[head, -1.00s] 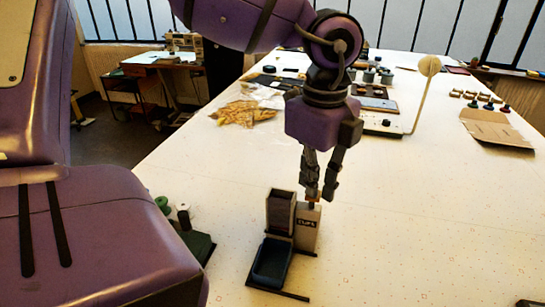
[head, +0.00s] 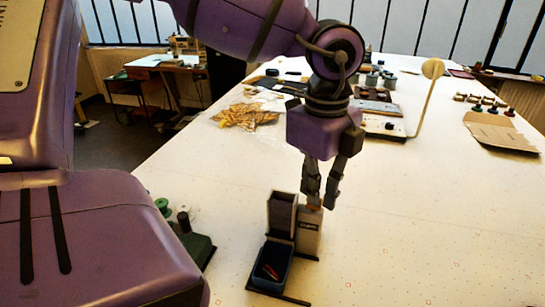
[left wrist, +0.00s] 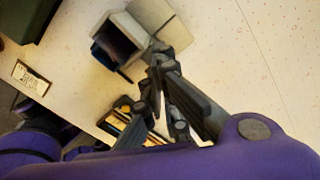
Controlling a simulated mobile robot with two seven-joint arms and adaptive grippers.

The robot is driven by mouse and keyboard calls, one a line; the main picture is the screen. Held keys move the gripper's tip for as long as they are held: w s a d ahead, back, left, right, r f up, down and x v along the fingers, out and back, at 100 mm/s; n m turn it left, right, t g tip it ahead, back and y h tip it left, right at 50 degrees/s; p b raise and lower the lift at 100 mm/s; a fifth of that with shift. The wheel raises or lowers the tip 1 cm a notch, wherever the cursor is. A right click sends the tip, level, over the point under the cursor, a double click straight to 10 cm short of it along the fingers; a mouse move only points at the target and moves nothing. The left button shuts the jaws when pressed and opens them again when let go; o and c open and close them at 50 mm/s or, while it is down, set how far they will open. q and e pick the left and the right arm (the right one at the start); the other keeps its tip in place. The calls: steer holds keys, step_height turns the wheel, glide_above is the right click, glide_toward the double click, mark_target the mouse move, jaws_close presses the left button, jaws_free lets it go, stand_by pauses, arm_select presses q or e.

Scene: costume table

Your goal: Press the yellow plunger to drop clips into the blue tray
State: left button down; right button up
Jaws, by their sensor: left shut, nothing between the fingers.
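The clip dispenser (head: 309,235) stands upright on the white table, a grey box with a small label. A taller open-topped grey hopper (head: 282,213) is joined at its left; the hopper also shows in the left wrist view (left wrist: 122,32). The blue tray (head: 262,278) sits in front, with a few reddish clips (head: 270,270) inside. My left gripper (head: 322,204) is shut and empty, fingers pointing down at the dispenser's top. A small part of the yellow plunger (head: 314,207) shows under the fingertips, mostly hidden; contact is hard to tell. My right gripper is not in view.
Spools on a dark green base (head: 197,242) stand left of the dispenser. A bag of yellowish pieces (head: 245,116) lies farther back. A cardboard sheet (head: 500,132) lies at the far right. The table right of the dispenser is clear.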

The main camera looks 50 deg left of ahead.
arm_select(q)
steer(key=shift+r+p, duration=0.3)
steer(key=shift+r, duration=1.45)
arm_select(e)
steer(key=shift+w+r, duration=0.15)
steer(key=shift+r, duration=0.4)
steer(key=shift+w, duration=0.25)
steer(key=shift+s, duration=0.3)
arm_select(q)
steer(key=shift+f, duration=0.15)
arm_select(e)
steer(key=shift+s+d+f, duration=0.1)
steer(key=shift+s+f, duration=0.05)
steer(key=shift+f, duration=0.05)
